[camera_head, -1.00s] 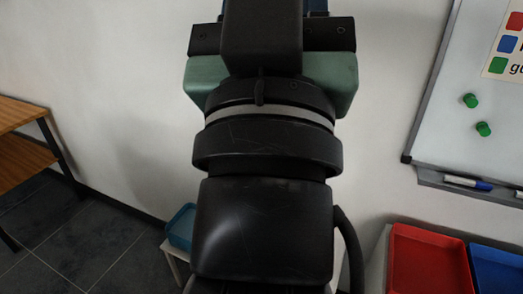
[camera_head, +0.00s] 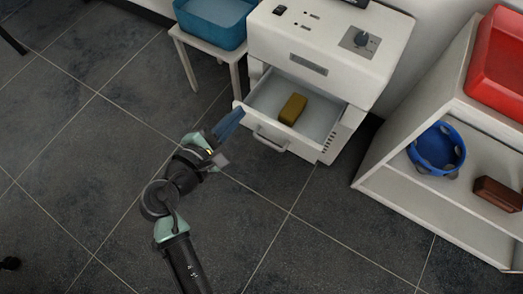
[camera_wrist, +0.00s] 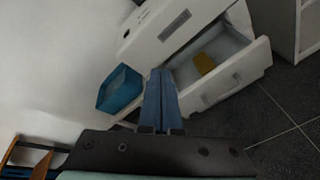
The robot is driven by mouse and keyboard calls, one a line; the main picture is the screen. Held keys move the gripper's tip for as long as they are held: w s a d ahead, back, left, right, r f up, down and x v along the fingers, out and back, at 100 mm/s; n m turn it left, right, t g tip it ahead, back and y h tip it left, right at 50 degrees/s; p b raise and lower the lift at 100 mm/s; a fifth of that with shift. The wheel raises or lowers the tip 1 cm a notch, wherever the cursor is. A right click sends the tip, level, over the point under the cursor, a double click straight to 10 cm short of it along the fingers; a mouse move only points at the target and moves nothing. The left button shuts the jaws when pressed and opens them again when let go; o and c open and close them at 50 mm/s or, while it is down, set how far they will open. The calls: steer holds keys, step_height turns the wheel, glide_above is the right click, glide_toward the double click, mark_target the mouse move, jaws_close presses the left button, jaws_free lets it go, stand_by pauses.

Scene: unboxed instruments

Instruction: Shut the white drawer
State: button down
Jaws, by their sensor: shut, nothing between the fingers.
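The white drawer (camera_head: 272,134) is pulled open from the front of a white cabinet (camera_head: 310,52). A yellow-brown block (camera_head: 293,109) lies inside it. The drawer front carries a grey bar handle (camera_head: 270,139). My gripper (camera_head: 229,122) is shut and empty, with its blue fingers close to the left end of the drawer front; I cannot tell whether they touch it. In the wrist view the shut blue fingers (camera_wrist: 161,85) point towards the cabinet, and the open drawer (camera_wrist: 228,86) shows to their right.
A blue bin (camera_head: 215,22) on a small white table (camera_head: 207,50) stands left of the cabinet. At right, a white shelf (camera_head: 400,165) holds a red tray (camera_head: 499,62), a blue tambourine (camera_head: 436,149) and a brown block (camera_head: 497,194).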

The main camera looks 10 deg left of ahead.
mark_target(292, 110)
steer(key=s+f+n+t+b, duration=0.1)
steer(key=s+f+n+b, duration=0.35)
steer(key=f, duration=0.55)
steer(key=s+f+n+b, duration=0.3)
steer(key=s+f+n, duration=0.25)
steer(key=f, duration=0.35)
steer(key=d+b+x, duration=0.1)
steer(key=b+x, duration=0.6)
steer(key=x, duration=0.7)
steer(key=shift+s, duration=0.25)
steer(key=shift+r, duration=0.15)
steer(key=shift+w+d, duration=0.2)
steer(key=shift+w, duration=0.3)
steer(key=r+x, duration=0.1)
steer(key=x, duration=0.4)
steer(key=r+x, duration=0.1)
steer(key=x, duration=0.5)
steer(key=d+r+x, duration=0.1)
steer(key=x, duration=0.4)
steer(key=shift+w+d+r+b, duration=0.1)
steer(key=shift+w+r+b, duration=0.15)
steer(key=shift+w+b, duration=0.2)
steer(key=shift+w+r, duration=0.15)
steer(key=shift+r, duration=0.1)
steer(key=shift+d, duration=0.15)
